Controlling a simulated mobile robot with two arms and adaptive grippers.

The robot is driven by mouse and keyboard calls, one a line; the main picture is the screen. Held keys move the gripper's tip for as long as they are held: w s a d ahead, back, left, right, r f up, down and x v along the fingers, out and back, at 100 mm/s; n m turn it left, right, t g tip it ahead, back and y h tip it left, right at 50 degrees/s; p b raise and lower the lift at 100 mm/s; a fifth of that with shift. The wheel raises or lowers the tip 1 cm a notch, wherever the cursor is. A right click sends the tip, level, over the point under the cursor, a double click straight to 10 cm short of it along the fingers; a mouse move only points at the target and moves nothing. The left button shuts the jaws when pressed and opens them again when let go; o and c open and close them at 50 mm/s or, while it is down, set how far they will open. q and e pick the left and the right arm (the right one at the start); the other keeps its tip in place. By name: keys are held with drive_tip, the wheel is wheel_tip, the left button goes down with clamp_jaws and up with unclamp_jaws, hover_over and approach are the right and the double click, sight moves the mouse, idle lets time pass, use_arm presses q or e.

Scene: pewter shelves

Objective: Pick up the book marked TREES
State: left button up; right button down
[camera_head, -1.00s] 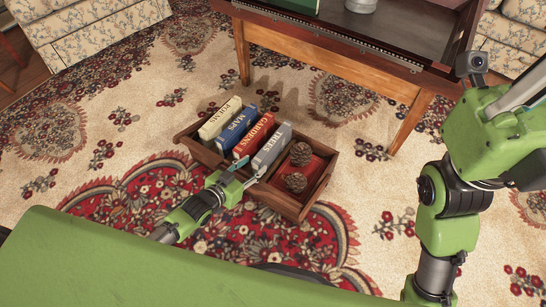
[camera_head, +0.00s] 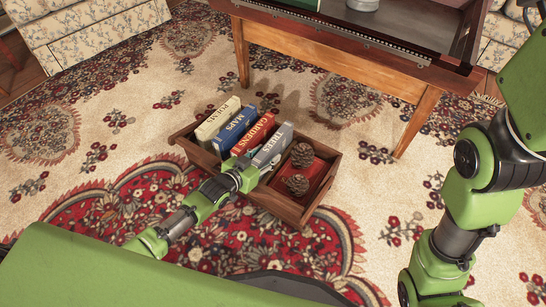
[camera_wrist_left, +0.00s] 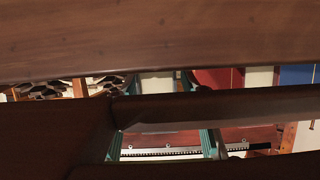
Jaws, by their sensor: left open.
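The grey book marked TREES (camera_head: 276,141) stands leaning in a wooden crate (camera_head: 322,187) on the rug, at the right end of a row of books. My left gripper (camera_head: 259,163) is open at its near side, and the hand hides the book's lower part. In the left wrist view, teal finger edges (camera_wrist_left: 163,144) show behind dark wooden boards. A pale grey strip between them may be the book. I cannot tell whether the fingers touch it. My right gripper is out of view.
The red GARDENS book (camera_head: 254,133) stands close to the left of TREES, then the blue MAPS (camera_head: 234,129) and cream POEMS (camera_head: 217,118). Two pine cones (camera_head: 297,184) lie in the crate's right compartment. A wooden table (camera_head: 345,70) stands behind.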

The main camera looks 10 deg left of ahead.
use_arm(q)
clamp_jaws()
drive_tip(key=shift+r, duration=0.15)
drive_tip(key=shift+r, duration=0.1)
